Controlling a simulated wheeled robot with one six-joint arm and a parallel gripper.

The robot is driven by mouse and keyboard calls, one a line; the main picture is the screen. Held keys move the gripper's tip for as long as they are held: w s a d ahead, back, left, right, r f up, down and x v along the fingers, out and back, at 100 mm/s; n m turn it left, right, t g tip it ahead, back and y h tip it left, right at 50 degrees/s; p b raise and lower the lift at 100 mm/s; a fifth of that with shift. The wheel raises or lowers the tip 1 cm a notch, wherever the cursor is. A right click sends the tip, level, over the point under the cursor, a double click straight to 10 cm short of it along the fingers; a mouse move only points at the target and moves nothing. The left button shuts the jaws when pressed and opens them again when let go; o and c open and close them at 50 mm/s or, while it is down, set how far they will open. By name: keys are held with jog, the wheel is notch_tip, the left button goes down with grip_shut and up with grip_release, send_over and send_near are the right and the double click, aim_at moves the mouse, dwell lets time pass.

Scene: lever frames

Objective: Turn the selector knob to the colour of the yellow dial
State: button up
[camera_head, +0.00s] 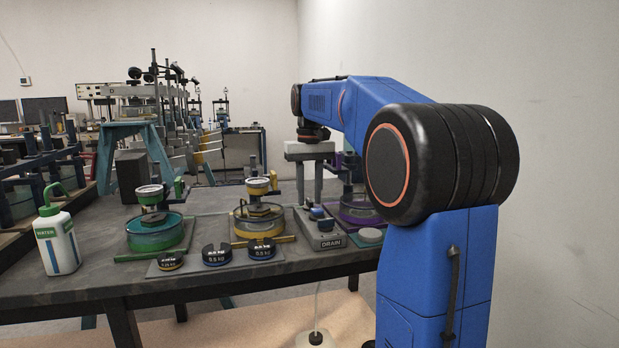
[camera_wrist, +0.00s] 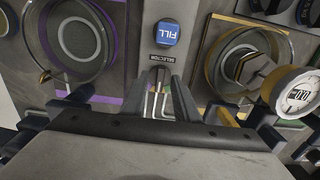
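The selector panel (camera_wrist: 158,12) shows in the wrist view with a "SELECTOR" label (camera_wrist: 161,57). My gripper (camera_wrist: 158,98) is over the panel just past this label, its two fingers apart. Pale rods and small green and red marks show between the fingers; I cannot make out the knob or its pointer there. The yellow-ringed vessel (camera_wrist: 209,75) is right of the fingers, with a round white dial (camera_wrist: 299,95) beside it. In the head view my gripper (camera_head: 309,200) points down behind the panel (camera_head: 324,237), and the yellow dial (camera_head: 258,185) stands left of it.
A blue FILL button (camera_wrist: 166,33) is close to the fingers. A purple-ringed vessel (camera_wrist: 113,47) lies left of them. In the head view a green-ringed vessel (camera_head: 155,240), several black weights (camera_head: 216,254) and a water bottle (camera_head: 57,243) stand on the table.

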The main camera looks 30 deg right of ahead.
aim_at(310, 200)
notch_tip(310, 200, up, 17)
dwell(0.6)
dwell(0.4)
